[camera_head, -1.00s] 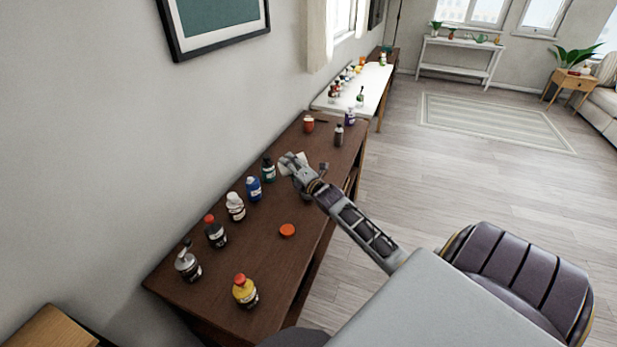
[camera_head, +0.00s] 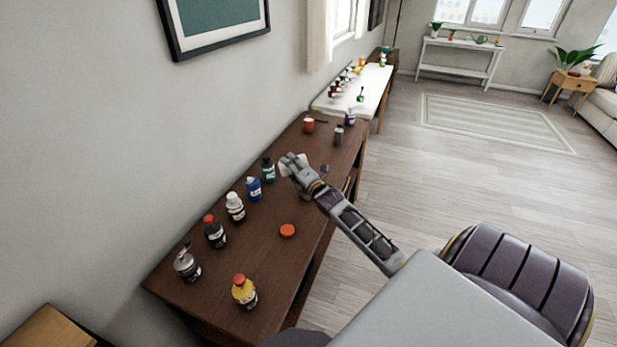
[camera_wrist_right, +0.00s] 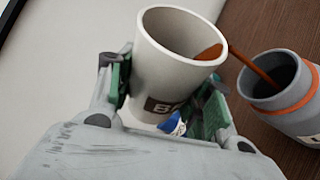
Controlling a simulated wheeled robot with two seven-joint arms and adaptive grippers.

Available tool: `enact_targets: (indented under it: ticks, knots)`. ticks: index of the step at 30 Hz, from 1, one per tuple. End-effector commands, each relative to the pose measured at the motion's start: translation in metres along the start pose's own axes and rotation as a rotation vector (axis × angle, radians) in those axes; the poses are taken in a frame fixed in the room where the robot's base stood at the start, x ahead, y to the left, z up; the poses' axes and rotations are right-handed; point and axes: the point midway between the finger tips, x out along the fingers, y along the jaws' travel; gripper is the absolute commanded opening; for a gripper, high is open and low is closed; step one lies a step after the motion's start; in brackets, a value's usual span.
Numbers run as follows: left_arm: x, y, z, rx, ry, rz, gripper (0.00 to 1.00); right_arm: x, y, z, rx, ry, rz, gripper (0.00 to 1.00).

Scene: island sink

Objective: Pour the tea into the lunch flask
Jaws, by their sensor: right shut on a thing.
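My right gripper (camera_head: 290,163) is above the dark wooden table and shut on a white cup (camera_wrist_right: 165,70). The grey lunch flask (camera_wrist_right: 290,110) is open, with an orange band, and stands to the right of the cup in that view. In the head view my gripper and arm largely hide the flask. My left gripper is out of view.
An orange round lid (camera_head: 288,230) lies flat on the table (camera_head: 262,262). A yellow bottle (camera_head: 244,291) stands at the near end. Several bottles, including a blue one (camera_head: 254,188) and a green one (camera_head: 268,170), line the wall side. A red pot (camera_head: 308,125) is farther back.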

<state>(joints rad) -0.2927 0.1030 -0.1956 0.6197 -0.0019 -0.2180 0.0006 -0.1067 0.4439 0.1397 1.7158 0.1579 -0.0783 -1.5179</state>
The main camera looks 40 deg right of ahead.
Motion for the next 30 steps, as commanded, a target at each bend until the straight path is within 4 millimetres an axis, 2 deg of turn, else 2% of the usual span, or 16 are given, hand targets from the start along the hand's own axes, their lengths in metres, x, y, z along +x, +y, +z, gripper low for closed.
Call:
enact_targets:
  ticks: [30]
  knots:
    - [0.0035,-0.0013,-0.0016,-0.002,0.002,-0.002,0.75,-0.0004,0.0001,0.0015,0.068,-0.008,0.029,0.24]
